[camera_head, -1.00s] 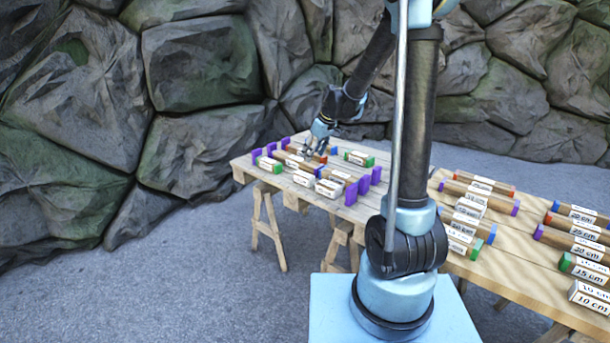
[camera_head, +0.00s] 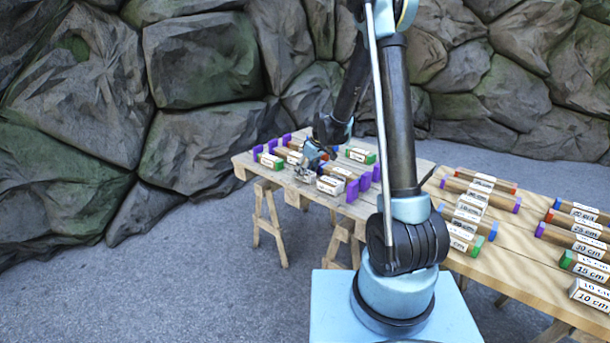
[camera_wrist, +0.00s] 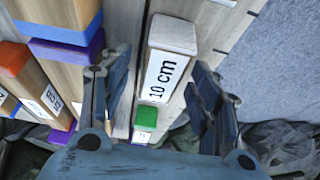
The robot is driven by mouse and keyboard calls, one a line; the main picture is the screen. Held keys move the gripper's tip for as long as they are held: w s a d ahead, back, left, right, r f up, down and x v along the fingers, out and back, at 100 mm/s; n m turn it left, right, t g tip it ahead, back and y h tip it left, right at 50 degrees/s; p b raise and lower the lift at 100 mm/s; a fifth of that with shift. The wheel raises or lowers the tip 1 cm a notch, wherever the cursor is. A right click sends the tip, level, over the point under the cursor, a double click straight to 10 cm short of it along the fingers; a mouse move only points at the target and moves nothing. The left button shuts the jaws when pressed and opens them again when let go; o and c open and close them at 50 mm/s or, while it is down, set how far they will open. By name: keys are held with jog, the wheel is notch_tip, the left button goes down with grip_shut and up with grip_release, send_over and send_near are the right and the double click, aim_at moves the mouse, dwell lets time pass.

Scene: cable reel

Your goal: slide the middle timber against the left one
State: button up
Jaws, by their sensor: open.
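The middle timber, a short white-faced block marked 10 cm (camera_wrist: 168,65), lies near the front edge of the far bench in the wrist view. The left timber, with green ends, lies to its left in the head view (camera_head: 268,160) and beyond it in the wrist view (camera_wrist: 146,117). Some of the gap between them shows. My gripper (camera_head: 308,176) is low over the middle timber and mostly hides it in the head view. In the wrist view my gripper (camera_wrist: 158,85) is open, one finger on either side of the middle timber. Contact cannot be told.
Another white block (camera_head: 329,186) lies to the right, with purple-ended pieces (camera_head: 352,190) beside it. Timbers with orange (camera_wrist: 14,57) and purple ends lie close to the left finger. The bench's front edge is near. A second bench (camera_head: 500,265) holds several labelled timbers.

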jog(key=shift+x, duration=0.8)
jog(key=c, duration=1.2)
jog(key=shift+o, duration=0.2)
jog(key=shift+a, duration=0.1)
